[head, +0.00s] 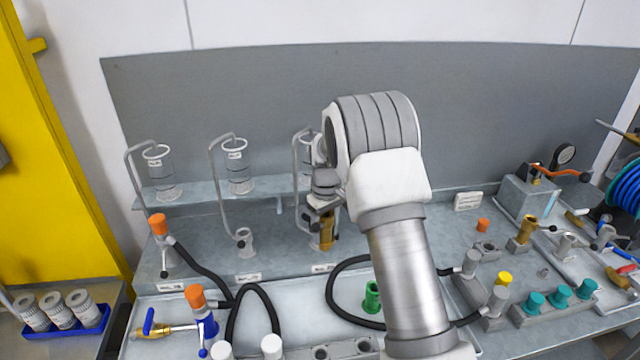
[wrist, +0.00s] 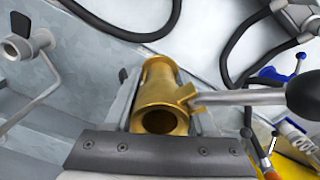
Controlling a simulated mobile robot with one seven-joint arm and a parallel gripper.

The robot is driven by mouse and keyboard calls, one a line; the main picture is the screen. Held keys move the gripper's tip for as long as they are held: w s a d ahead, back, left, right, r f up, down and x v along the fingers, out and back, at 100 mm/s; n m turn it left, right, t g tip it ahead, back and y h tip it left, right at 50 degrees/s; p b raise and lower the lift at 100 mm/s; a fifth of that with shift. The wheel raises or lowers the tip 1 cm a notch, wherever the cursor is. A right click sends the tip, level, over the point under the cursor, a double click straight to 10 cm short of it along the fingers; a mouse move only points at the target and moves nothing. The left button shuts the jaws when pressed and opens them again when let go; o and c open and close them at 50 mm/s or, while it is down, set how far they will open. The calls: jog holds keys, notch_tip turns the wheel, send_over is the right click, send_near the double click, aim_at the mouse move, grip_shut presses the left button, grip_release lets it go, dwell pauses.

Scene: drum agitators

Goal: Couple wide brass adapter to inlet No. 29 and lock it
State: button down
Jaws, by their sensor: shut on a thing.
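My gripper (head: 324,212) is in front of the third station from the left in the head view. It is shut on a brass adapter (head: 327,234), whose lower part shows beneath the jaws. In the wrist view the brass adapter (wrist: 160,92) is a tube with its open mouth facing the camera. A lever with a dark knob (wrist: 300,97) sticks out to its right. The third station's inlet is hidden behind my gripper and the adapter, so I cannot tell whether they touch. The number plate (head: 323,267) below it is too small to read.
A bare grey inlet (head: 245,240) stands at the middle station. An orange-capped fitting (head: 158,226) with a black hose stands at the left one. Another brass piece (head: 526,230) stands at the right. A green fitting (head: 372,296) and black hoses lie in front.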

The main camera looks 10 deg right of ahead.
jog(key=w+r+n+p, duration=0.3)
jog(key=w+r+n, duration=0.25)
jog(key=w, duration=0.45)
jog(key=shift+m, duration=0.25)
jog(key=shift+w+d+f+b, duration=0.1)
jog(key=shift+d+f+b, duration=0.05)
jog(key=shift+f+b, duration=0.8)
jog(key=shift+w+d+f+b, duration=0.15)
jog(key=shift+f+b, duration=0.35)
jog(key=shift+f, duration=0.75)
jog(key=shift+s+f, duration=0.1)
jog(key=shift+f, duration=0.05)
jog(key=shift+f, duration=0.15)
jog(key=shift+f, duration=0.3)
jog(key=shift+f+b, duration=0.65)
jog(key=shift+f, duration=0.35)
jog(key=shift+f, duration=0.3)
jog(key=shift+c, duration=0.7)
grip_release()
